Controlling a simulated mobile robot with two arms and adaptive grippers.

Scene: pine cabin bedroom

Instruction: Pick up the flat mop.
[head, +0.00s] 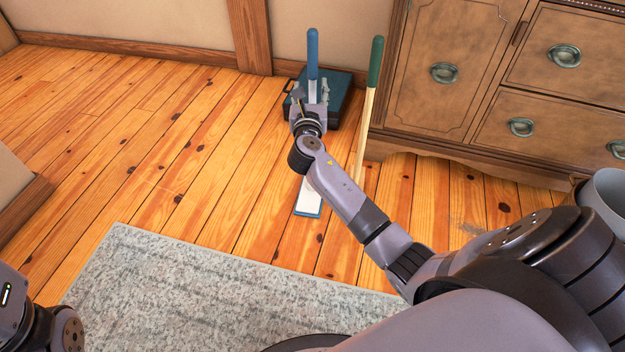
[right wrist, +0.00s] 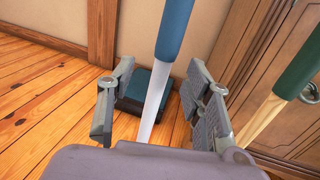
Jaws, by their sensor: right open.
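The flat mop has a blue grip (head: 312,52) on a pale pole and stands upright; its flat white, blue-edged head (head: 308,198) shows on the floor below my arm. In the right wrist view the blue grip (right wrist: 175,28) and the pole run between the jaws. My right gripper (head: 310,97) is open, with one finger on each side of the pole; it also shows in the right wrist view (right wrist: 160,80). I cannot tell whether a finger touches the pole. My arm hides part of the pole. My left gripper is out of view; only part of the left arm shows.
A green-gripped wooden pole (head: 375,62) stands close on the right. A dark teal case (head: 342,98) lies behind, by the wall. A wooden cabinet (head: 445,110) is at the right, with a grey bin (head: 607,195) in front. A grey rug (head: 190,290) lies nearer; floor to the left is clear.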

